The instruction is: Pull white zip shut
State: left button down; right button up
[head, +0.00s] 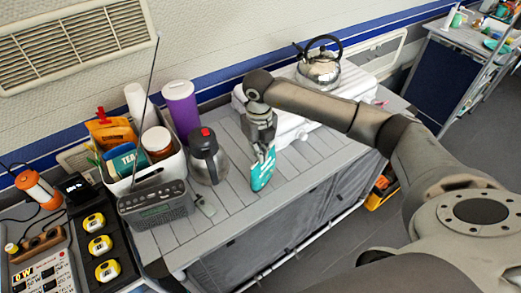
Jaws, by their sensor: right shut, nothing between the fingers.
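My right gripper (265,150) reaches over the grey slatted counter (225,212), pointing down, shut and empty. A teal flat item (263,171) stands or lies right at its fingertips near the counter's front edge; I cannot tell whether they touch. Below the counter is a grey fabric cabinet front (255,255) with dark vertical lines. I cannot make out a white zip on it; the front is partly steep to the view and my right arm covers some of the scene. My left gripper is not in view.
A kettle (320,66) stands on a white stove (345,88) behind my arm. Floor (335,240) is open in front.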

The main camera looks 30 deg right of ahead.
jog(key=o, duration=0.6)
jog(key=shift+a+r, duration=0.1)
jog(key=shift+a, duration=0.2)
jog(key=shift+c, duration=0.2)
jog(key=shift+d, duration=0.15)
notch_tip(320, 180, up, 12)
jog(key=shift+o, duration=0.5)
